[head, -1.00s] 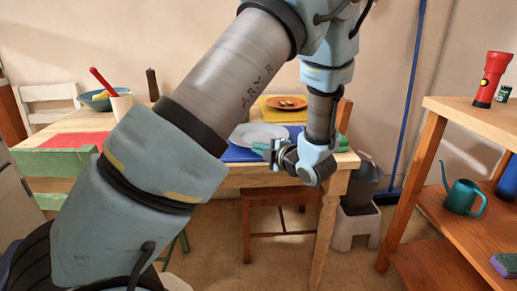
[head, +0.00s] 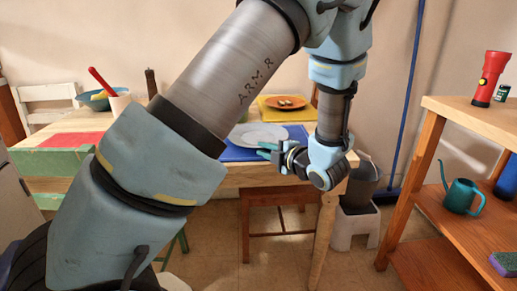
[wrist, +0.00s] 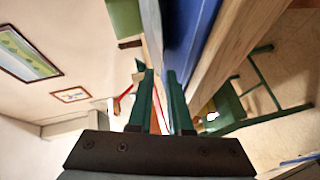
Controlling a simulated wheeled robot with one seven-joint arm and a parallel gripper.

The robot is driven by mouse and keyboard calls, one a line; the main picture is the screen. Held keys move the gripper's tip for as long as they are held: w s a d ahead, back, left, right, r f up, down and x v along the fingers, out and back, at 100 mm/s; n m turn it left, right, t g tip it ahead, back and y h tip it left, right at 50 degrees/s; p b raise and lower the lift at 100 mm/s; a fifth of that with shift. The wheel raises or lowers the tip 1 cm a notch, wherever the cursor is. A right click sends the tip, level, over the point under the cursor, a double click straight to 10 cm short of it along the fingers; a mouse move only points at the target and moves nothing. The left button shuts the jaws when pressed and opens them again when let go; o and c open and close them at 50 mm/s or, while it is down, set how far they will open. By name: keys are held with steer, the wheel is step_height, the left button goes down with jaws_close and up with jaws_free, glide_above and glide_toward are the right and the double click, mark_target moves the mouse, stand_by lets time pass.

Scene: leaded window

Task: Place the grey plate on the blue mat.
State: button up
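The grey plate (head: 258,133) lies flat on the blue mat (head: 234,154) near the table's front right corner. In the wrist view the blue mat (wrist: 190,32) runs along the table edge, and a pale sliver beside it looks like the plate seen edge-on. My gripper (head: 264,151) is level with the table top at the plate's near right side and seems apart from it. In the wrist view its two green fingers (wrist: 163,98) stand apart with a gap and nothing clearly held between them. My wrist covers part of the mat's front right.
An orange plate (head: 286,102) with food sits on a yellow mat (head: 268,113) behind. A red mat (head: 68,140), bowl and cup are at left. A stool (head: 280,218) is under the table. A shelf (head: 472,110) with a torch (head: 490,78) stands at right.

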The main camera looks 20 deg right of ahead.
steer(key=v, duration=0.8)
steer(key=shift+s, duration=0.25)
steer(key=shift+d, duration=0.15)
